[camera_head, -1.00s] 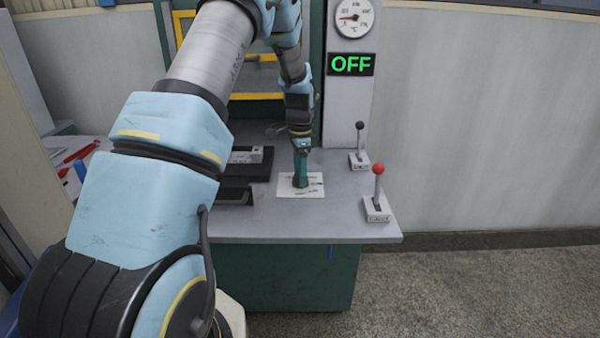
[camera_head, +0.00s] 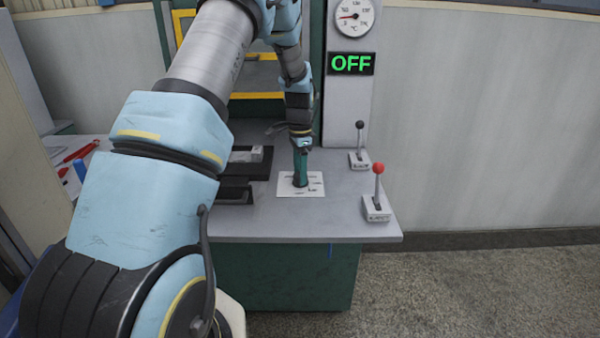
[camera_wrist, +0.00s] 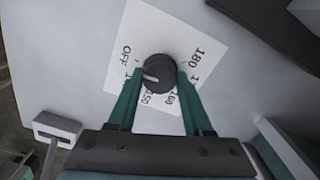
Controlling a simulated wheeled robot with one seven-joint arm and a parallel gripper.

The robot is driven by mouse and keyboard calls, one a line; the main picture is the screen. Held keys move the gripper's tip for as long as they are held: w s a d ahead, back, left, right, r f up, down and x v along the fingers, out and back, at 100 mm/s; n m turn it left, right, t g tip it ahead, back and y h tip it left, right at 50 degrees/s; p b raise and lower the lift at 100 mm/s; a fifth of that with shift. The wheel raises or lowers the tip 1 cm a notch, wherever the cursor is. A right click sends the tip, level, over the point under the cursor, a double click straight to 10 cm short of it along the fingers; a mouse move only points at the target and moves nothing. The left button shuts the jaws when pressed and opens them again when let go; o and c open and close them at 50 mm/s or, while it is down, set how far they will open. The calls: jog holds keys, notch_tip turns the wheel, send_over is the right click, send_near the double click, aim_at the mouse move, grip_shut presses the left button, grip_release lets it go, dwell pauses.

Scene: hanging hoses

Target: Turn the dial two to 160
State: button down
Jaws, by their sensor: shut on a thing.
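The dial (camera_wrist: 156,74) is a round black knob with a white pointer mark, on a white printed card (camera_wrist: 140,30) on the tabletop. The card shows OFF, 150, 160 and 180; other labels are partly hidden by my fingers. The white mark points left in the wrist view, toward the area just below OFF, not at 160. My gripper (camera_wrist: 158,88) has its green fingers shut on opposite sides of the knob. In the head view my gripper (camera_head: 300,182) points straight down at the card (camera_head: 317,190) and hides the knob. The green display (camera_head: 351,64) reads OFF.
A red-knobbed lever (camera_head: 378,185) and a black-knobbed lever (camera_head: 360,145) stand right of the card. A round gauge (camera_head: 354,16) hangs above the display. A dark block (camera_head: 235,190) lies left of the card. The table's front edge is close.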

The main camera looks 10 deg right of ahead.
jog(key=n+b, duration=0.1)
jog(key=n, duration=0.5)
jog(key=shift+n, duration=0.3)
jog(key=n, duration=1.2)
jog(key=shift+d+r+n, duration=0.1)
jog(key=shift+n, duration=0.3)
jog(key=n+p, duration=0.1)
jog(key=n, duration=0.5)
jog(key=shift+p, duration=0.4)
jog(key=shift+n, duration=0.3)
jog(key=shift+c, duration=1.5)
grip_release()
notch_tip(320, 180, up, 11)
jog(key=b, duration=0.2)
jog(key=shift+b, duration=0.3)
